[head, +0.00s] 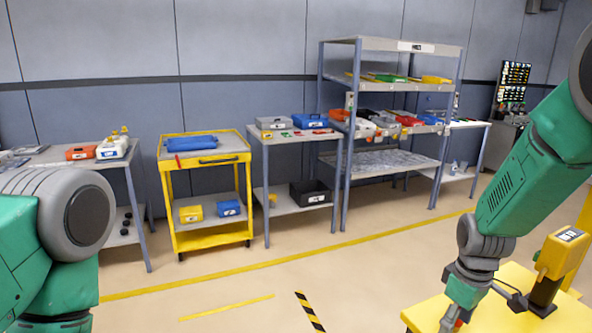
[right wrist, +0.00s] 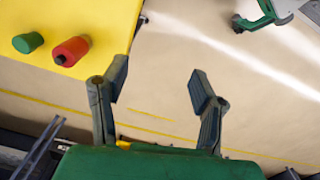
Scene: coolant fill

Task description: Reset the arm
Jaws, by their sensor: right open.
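My right arm (head: 510,195) reaches down from the right in the head view, its wrist over the left part of a yellow-topped stand. In the right wrist view my right gripper (right wrist: 162,85) is open, with nothing between its fingers and tan floor behind them. In the head view the fingers are at or below the bottom edge and cannot be made out. My left arm (head: 60,220) shows at the left as a green and grey link. My left gripper is out of view.
The yellow stand (head: 495,318) carries a yellow device (head: 560,252); in the right wrist view its top bears a red cylinder (right wrist: 71,51) and a green cylinder (right wrist: 28,42). A yellow cart (head: 204,160) and shelf rack (head: 392,44) line the wall. The floor (head: 360,275) between is clear.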

